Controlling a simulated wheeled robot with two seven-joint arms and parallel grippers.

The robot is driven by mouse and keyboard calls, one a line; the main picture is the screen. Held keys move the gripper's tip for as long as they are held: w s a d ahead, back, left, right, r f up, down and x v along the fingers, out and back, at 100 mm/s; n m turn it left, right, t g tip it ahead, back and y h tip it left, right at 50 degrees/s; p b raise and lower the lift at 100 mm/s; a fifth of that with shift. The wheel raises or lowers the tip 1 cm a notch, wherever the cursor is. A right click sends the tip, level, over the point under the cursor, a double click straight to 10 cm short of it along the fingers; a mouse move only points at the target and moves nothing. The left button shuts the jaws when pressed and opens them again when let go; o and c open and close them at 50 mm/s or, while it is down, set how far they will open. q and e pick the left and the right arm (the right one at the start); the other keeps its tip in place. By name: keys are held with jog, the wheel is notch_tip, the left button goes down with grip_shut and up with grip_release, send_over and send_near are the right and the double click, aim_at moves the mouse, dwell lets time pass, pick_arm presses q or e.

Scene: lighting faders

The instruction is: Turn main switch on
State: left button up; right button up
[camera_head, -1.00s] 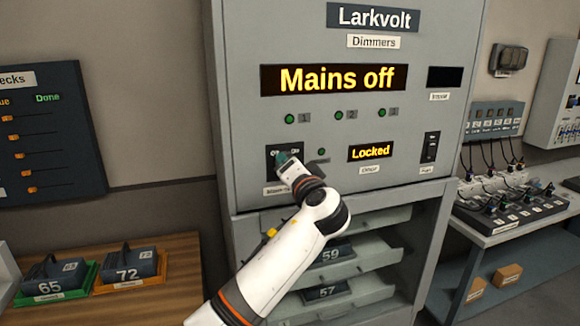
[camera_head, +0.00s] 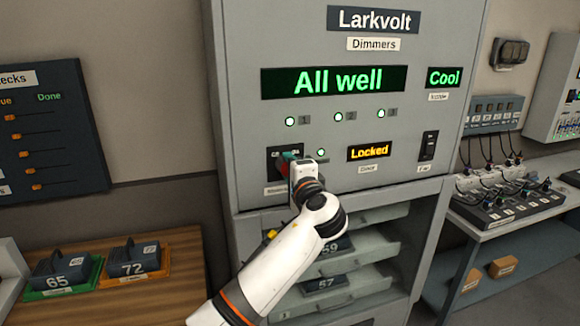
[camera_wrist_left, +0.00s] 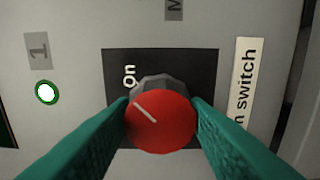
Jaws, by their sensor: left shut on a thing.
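The main switch is a red rotary knob (camera_wrist_left: 160,121) on a black plate (camera_wrist_left: 206,70), seen close up in the left wrist view. Its white line slants toward the "On" label. My left gripper (camera_wrist_left: 160,130) has its teal fingers on both sides of the knob and is shut on it. In the head view my left gripper (camera_head: 290,162) covers most of the knob. The display (camera_head: 334,81) on the grey Larkvolt cabinet (camera_head: 235,140) reads "All well" in green. My right gripper is not in view.
Lamps 1, 2 and 3 (camera_head: 338,117) glow. A small display (camera_head: 443,77) reads "Cool" and another (camera_head: 369,152) reads "Locked". Open drawers (camera_head: 365,275) stick out below. A wooden bench (camera_head: 185,270) with numbered blocks stands at left.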

pick_arm(q)
jog(key=shift+f, duration=0.1)
dwell(0.4)
jog(key=o, duration=1)
jog(key=shift+c, duration=0.2)
jog(key=b+v, duration=0.3)
jog(key=v, duration=0.9)
jog(key=shift+b, duration=0.4)
